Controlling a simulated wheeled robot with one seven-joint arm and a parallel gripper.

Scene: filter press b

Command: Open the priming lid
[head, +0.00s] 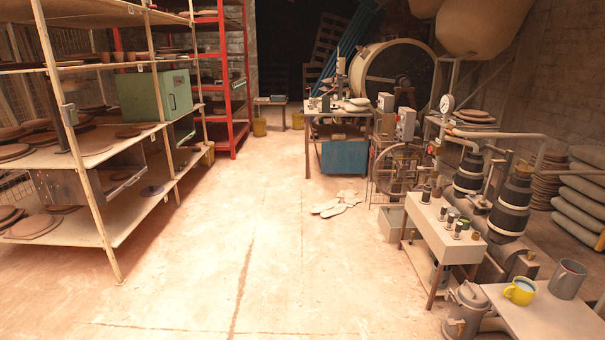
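A grey metal canister (462,318) stands low at the bottom right, beside the near table and below the pump bench. A round grey lid (469,294) sits on top of it and looks shut. I take this to be the priming lid, but no label is readable. My gripper is not in view.
A near table (548,315) holds a yellow cup (520,291) and a grey jug (567,279). A bench with valves (448,238) and dark pump cylinders (510,205) stand behind the canister. Shelving (130,222) lines the left. The middle floor (270,260) is clear except for flat scraps (335,205).

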